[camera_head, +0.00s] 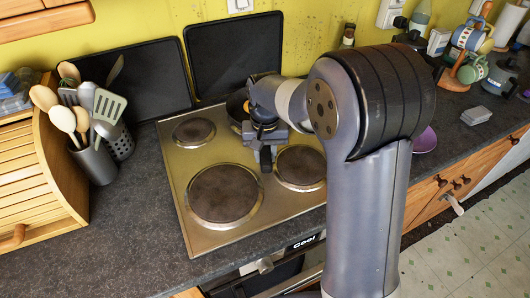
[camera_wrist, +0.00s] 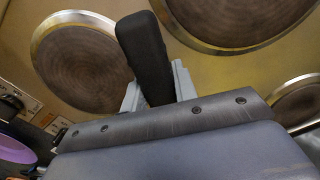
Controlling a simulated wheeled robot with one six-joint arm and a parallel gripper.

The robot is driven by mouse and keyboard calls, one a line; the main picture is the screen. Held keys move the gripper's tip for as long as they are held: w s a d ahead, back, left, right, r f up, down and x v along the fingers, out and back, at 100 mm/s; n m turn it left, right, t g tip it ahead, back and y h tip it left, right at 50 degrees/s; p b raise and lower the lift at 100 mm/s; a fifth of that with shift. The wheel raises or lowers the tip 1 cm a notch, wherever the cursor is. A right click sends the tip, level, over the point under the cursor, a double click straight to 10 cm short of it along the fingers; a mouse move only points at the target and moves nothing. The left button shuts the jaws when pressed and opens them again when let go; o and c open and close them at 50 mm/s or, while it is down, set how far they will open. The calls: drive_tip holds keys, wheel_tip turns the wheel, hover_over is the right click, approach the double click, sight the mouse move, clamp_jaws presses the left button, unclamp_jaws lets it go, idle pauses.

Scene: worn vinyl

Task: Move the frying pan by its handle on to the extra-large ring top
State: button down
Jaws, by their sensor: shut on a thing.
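The dark frying pan (camera_head: 237,106) shows only in part in the head view, at the back right of the hob, behind my gripper and arm. My gripper (camera_head: 265,152) is over the middle of the hob. In the wrist view its fingers are shut on the pan's black handle (camera_wrist: 145,50); the pan body is out of that view. I cannot tell whether the pan is lifted. The extra-large ring (camera_head: 224,194) is at the front left of the hob, bare; it also shows at the top of the wrist view (camera_wrist: 240,18).
A front right ring (camera_head: 302,167) and a small back left ring (camera_head: 194,132) are bare. A utensil pot (camera_head: 93,160) and wooden bread bin (camera_head: 40,185) stand left of the hob. Dark boards (camera_head: 232,55) lean on the wall. A purple bowl (camera_head: 425,140) is right of my arm.

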idle(0.3)
drive_tip(key=c, duration=1)
unclamp_jaws()
drive_tip(key=shift+f, duration=0.1)
drive_tip(key=shift+c, duration=0.2)
drive_tip(key=shift+s+f, duration=0.1)
drive_tip(key=shift+r+p, duration=3.2)
drive_tip(key=shift+r, duration=0.9)
